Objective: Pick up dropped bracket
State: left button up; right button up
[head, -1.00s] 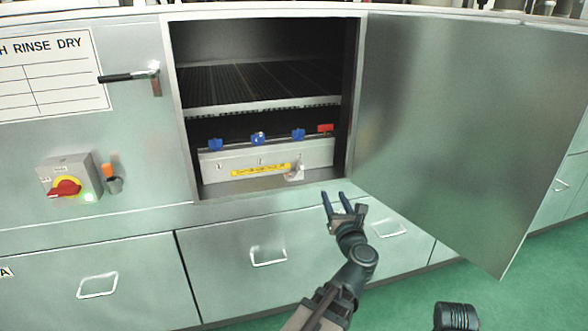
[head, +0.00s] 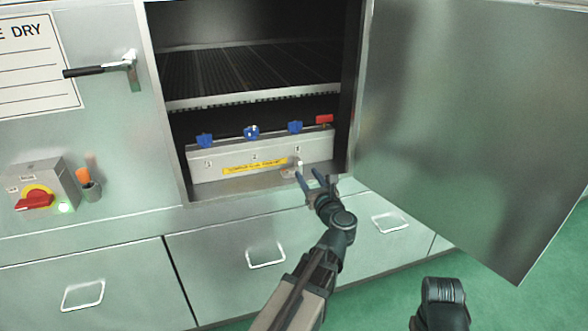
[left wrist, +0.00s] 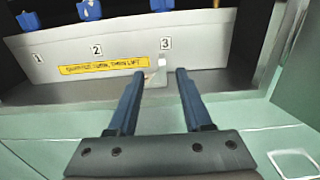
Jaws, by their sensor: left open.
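The dropped bracket (head: 298,165) is a small pale metal piece at the right front of the open cabinet's floor, against the front of a grey manifold box. It also shows in the left wrist view (left wrist: 162,68), upright below the number 3 and just beyond the fingertips. My left gripper (head: 310,176) is open and empty at the cabinet's front edge. In the left wrist view its two blue fingers (left wrist: 160,80) point at the bracket, one on each side of the line to it. No contact shows. My right gripper is not in view.
The grey box (head: 225,163) carries blue handles (head: 251,132), a red one (head: 324,119) and a yellow label. A mesh shelf (head: 250,95) lies above. The open door (head: 460,130) stands close at right. Drawers with handles (head: 266,257) lie below.

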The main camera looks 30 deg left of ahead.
aim_at(301, 164)
pick_arm(q)
jog(key=shift+x, duration=2.2)
jog(key=shift+x, duration=2.6)
jog(key=shift+d+f, duration=0.1)
grip_shut()
